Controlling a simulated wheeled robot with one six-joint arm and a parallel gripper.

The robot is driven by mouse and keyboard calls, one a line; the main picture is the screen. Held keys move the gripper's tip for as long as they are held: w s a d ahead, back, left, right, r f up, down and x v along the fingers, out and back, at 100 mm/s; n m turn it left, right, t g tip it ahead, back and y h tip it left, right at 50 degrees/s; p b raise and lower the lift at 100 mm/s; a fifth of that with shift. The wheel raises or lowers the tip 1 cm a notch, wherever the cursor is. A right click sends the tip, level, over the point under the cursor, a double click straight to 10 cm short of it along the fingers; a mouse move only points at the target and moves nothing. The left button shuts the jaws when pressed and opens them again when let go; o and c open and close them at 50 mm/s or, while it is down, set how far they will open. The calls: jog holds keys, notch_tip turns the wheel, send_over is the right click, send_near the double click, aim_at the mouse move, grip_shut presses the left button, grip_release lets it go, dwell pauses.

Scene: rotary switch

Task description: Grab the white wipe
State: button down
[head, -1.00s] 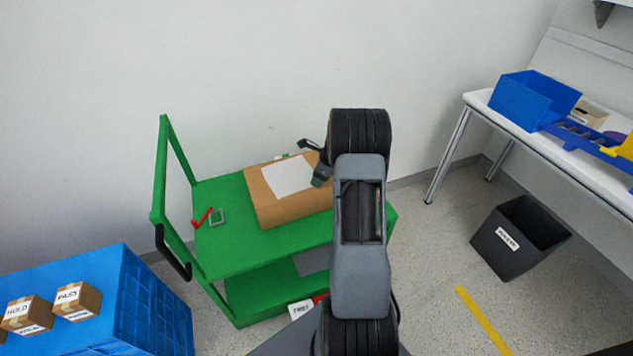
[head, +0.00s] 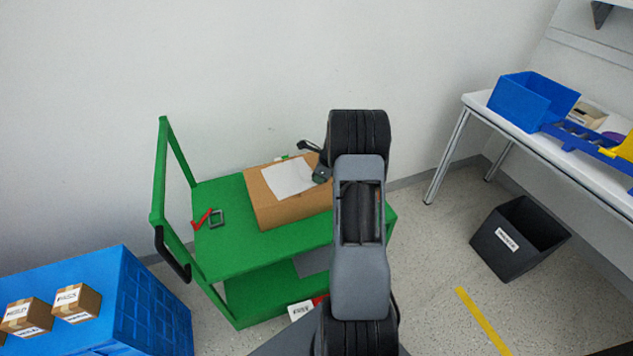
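The white wipe (head: 287,179) lies flat on top of a brown cardboard box (head: 268,206), which stands on the green cart's upper deck (head: 232,250). My gripper (head: 318,165) shows only in part, at the right end of the box top, by the wipe's right edge. My dark arm hides the rest of it and the right part of the box. I cannot tell whether the fingers touch the wipe or whether they are open.
A red item (head: 202,219) and a small dark-green square frame (head: 217,218) lie on the cart's left part. A blue crate (head: 150,310) with small boxes stands at lower left. A black bin (head: 520,240) and a white table (head: 480,101) are at right.

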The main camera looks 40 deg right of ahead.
notch_tip(320, 180, up, 12)
jog(key=p, duration=0.9)
jog(key=shift+p, duration=0.35)
notch_tip(320, 180, up, 18)
jog(key=p, duration=1.4)
jog(key=shift+p, duration=0.35)
